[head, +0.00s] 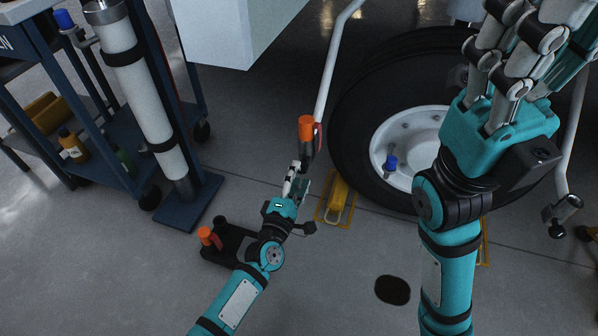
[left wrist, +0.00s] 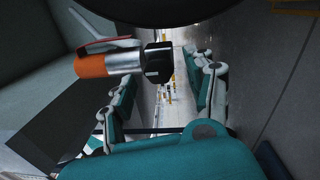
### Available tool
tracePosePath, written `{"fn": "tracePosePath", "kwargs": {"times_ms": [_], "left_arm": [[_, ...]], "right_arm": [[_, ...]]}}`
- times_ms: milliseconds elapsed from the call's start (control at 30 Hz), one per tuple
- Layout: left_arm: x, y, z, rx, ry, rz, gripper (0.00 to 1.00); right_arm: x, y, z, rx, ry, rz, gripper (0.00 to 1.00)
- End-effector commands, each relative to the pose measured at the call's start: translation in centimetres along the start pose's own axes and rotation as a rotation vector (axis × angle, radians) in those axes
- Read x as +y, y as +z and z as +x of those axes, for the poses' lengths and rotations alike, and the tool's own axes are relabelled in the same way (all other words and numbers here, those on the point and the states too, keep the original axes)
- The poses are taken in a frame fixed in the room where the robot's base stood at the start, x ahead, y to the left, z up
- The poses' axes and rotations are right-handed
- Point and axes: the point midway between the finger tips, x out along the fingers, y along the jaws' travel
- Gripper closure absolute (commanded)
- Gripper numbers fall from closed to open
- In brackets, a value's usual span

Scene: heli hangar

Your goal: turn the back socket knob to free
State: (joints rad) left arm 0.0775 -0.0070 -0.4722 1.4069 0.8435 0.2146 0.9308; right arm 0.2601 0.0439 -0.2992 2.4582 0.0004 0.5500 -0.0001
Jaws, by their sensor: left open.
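An orange knob (head: 306,126) sits on a dark socket at the lower end of a white bar, with a red lever beside it. My left gripper (head: 297,178) is just below this socket in the head view. In the left wrist view the orange knob (left wrist: 92,66) lies on its side at upper left, with a metal collar and a black block. The left fingers (left wrist: 165,85) are spread apart, with no object gripped between them. I cannot tell whether they touch the socket. My right gripper (head: 520,50) is large at upper right; its fingertips are unclear.
A black tyre (head: 365,75) with a white rim stands right of the bar (head: 332,65). A yellow chock (head: 339,196) lies by it. A black floor piece with an orange knob (head: 206,236) is at lower left. A blue trolley (head: 118,170) stands at left.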

Motion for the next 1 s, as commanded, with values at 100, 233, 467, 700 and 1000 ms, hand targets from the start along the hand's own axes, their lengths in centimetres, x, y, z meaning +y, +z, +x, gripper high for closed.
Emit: {"fn": "tracePosePath", "kwargs": {"times_ms": [100, 233, 467, 700, 1000], "left_arm": [[-0.1, -0.1, -2.8, 0.001, -0.003, -0.001, 0.45], [-0.1, -0.1, -5.6, 0.001, -0.004, 0.000, 0.45], [-0.1, -0.1, -9.1, 0.001, -0.002, 0.001, 0.45], [0.0, 0.0, -10.1, 0.000, -0.001, 0.000, 0.45], [-0.1, -0.1, -10.0, 0.001, -0.001, 0.000, 0.45]], "right_arm": [[0.0, 0.0, 0.0, 0.001, 0.001, 0.000, 0.60], [0.0, 0.0, 0.0, 0.002, 0.001, 0.001, 0.60], [0.0, 0.0, 0.1, 0.003, 0.001, 0.001, 0.60], [0.0, 0.0, 0.1, 0.003, 0.001, 0.001, 0.60], [0.0, 0.0, 0.1, 0.003, 0.001, 0.001, 0.60]]}}
